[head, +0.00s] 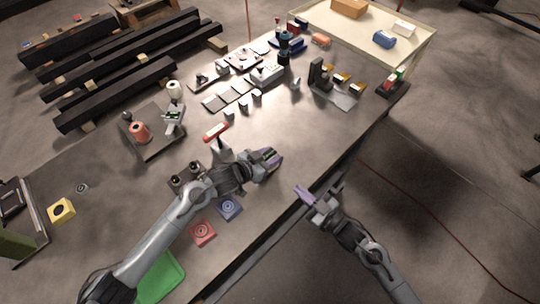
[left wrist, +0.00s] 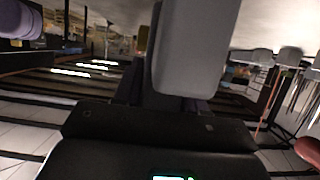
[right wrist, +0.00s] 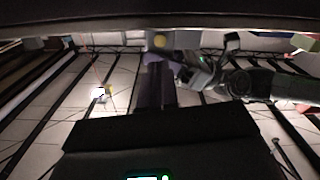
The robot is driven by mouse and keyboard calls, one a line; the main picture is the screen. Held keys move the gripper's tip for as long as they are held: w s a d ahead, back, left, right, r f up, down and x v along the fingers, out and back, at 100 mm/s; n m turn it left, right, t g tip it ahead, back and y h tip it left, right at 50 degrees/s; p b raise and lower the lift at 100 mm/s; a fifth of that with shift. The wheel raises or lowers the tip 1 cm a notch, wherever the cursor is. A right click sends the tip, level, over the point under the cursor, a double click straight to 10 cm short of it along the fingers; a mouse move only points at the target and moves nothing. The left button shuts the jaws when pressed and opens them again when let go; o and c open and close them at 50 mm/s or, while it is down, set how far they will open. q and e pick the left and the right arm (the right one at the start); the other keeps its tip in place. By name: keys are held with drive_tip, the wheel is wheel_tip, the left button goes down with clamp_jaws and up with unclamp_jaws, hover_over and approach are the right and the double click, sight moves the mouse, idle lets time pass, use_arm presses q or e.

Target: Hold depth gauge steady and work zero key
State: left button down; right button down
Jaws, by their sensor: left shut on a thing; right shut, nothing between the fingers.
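My left gripper (head: 268,159) is shut on a grey thing, likely the depth gauge, and holds it above the table near its front edge. Its grey body (left wrist: 195,50) fills the upper middle of the left wrist view. In the right wrist view a grey block with a yellow round spot (right wrist: 160,41) shows just beyond my right fingers, beside my left gripper (right wrist: 195,70); I cannot tell whether the spot is the zero key. My right gripper (head: 305,194), with purple fingertips, is shut and empty, apart from the left one and lower right of it, out past the table edge.
A red-handled tool (head: 215,131) stands behind my left wrist. A blue ringed pad (head: 230,207), a red ringed pad (head: 203,233) and a green tray (head: 165,279) lie near the front edge. Several small parts and fixtures crowd the far table. Open floor lies right of the edge.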

idle(0.8)
drive_tip(key=w+d+r+m+t+h, duration=0.2)
drive_tip(key=w+d+m+t+h, duration=0.15)
drive_tip(key=m+h, duration=0.6)
drive_tip(key=s+a+m+h, duration=0.1)
drive_tip(key=s+m, duration=0.1)
drive_tip(key=m, duration=0.4)
drive_tip(key=s+a+f+m+g+h, duration=0.1)
drive_tip(key=s+a+m+h, duration=0.1)
drive_tip(key=m, duration=0.5)
drive_tip(key=shift+s+a+f, duration=0.2)
drive_tip(key=shift+s+f, duration=0.1)
drive_tip(key=shift+s, duration=0.25)
drive_tip(key=shift+w+a, duration=3)
drive_tip(key=shift+w, duration=0.25)
drive_tip(key=shift+w, duration=0.15)
